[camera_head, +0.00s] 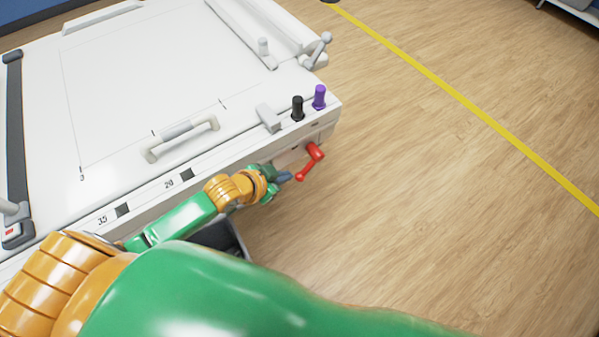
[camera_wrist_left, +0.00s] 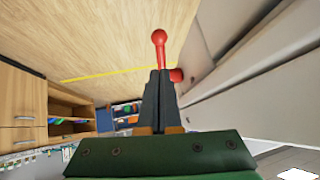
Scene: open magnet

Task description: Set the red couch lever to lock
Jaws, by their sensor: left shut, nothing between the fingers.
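The red couch lever (camera_head: 311,160) sticks out from the side of the white couch near its right corner, in the head view. Its arm slants down and to the left from the pivot and ends in a round knob. My left gripper (camera_head: 285,176) is shut and empty, just left of the lever's knob. In the left wrist view the red lever (camera_wrist_left: 159,42) shows beyond the shut fingertips (camera_wrist_left: 159,75), with its knob at the top; the fingers hide part of it. I cannot tell whether they touch it. My right gripper is not in view.
The white couch top (camera_head: 130,90) carries a black knob (camera_head: 297,108), a purple knob (camera_head: 319,97) and a white handle (camera_head: 182,138) near the lever. Open wooden floor (camera_head: 430,200) with a yellow line (camera_head: 450,90) lies to the right. Wooden shelves (camera_wrist_left: 70,105) show in the wrist view.

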